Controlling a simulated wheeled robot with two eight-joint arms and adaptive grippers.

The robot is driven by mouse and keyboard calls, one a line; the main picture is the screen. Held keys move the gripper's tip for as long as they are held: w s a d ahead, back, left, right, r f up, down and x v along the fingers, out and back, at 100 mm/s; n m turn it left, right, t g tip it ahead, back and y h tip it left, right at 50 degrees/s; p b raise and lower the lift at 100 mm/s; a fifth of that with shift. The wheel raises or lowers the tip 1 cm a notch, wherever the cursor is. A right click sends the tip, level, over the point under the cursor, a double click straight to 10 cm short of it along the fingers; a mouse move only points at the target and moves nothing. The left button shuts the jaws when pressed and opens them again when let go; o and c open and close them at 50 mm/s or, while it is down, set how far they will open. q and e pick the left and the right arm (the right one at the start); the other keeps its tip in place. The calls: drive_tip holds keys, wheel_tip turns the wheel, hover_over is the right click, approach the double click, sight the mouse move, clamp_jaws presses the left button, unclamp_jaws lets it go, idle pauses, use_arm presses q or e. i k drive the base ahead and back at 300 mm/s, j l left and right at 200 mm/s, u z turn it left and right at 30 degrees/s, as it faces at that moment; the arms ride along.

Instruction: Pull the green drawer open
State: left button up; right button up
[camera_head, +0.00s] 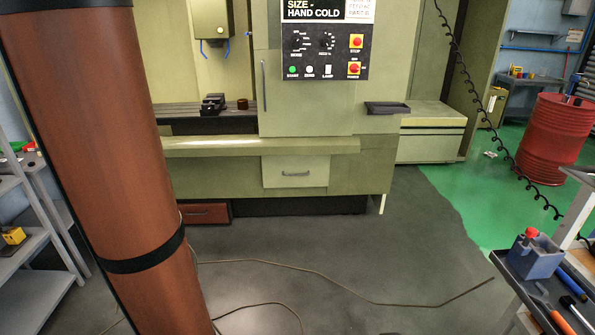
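A pale olive-green drawer front (295,180) with a dark bar handle (296,174) sits low in the large olive machine (230,175). It looks flush with the machine, so it appears closed. I cannot tell whether this is the green drawer of the task; no brighter green drawer shows. Neither of my grippers is in view, and nothing is seen touching the drawer.
A red-brown drawer (205,214) is below the machine. A tooling cart (520,285) with a blue-grey holder (535,256) stands at lower right. A cable (330,291) crosses the floor. Grey shelves (40,262) stand left, a red barrel (555,138) right.

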sight(306, 170)
drive_tip(key=i+l, duration=0.2)
drive_tip(key=i, duration=0.3)
drive_tip(key=i+l, duration=0.15)
drive_tip(key=i, duration=0.3)
drive_tip(key=i+l, duration=0.2)
drive_tip(key=i, duration=0.3)
drive_tip(key=i+l, duration=0.15)
drive_tip(key=i, duration=0.3)
drive_tip(key=i+l, duration=0.2)
drive_tip(key=i, duration=0.3)
drive_tip(key=i+l, duration=0.15)
drive_tip(key=i, duration=0.3)
drive_tip(key=i+l, duration=0.2)
drive_tip(key=i, duration=0.3)
drive_tip(key=j+u, duration=0.05)
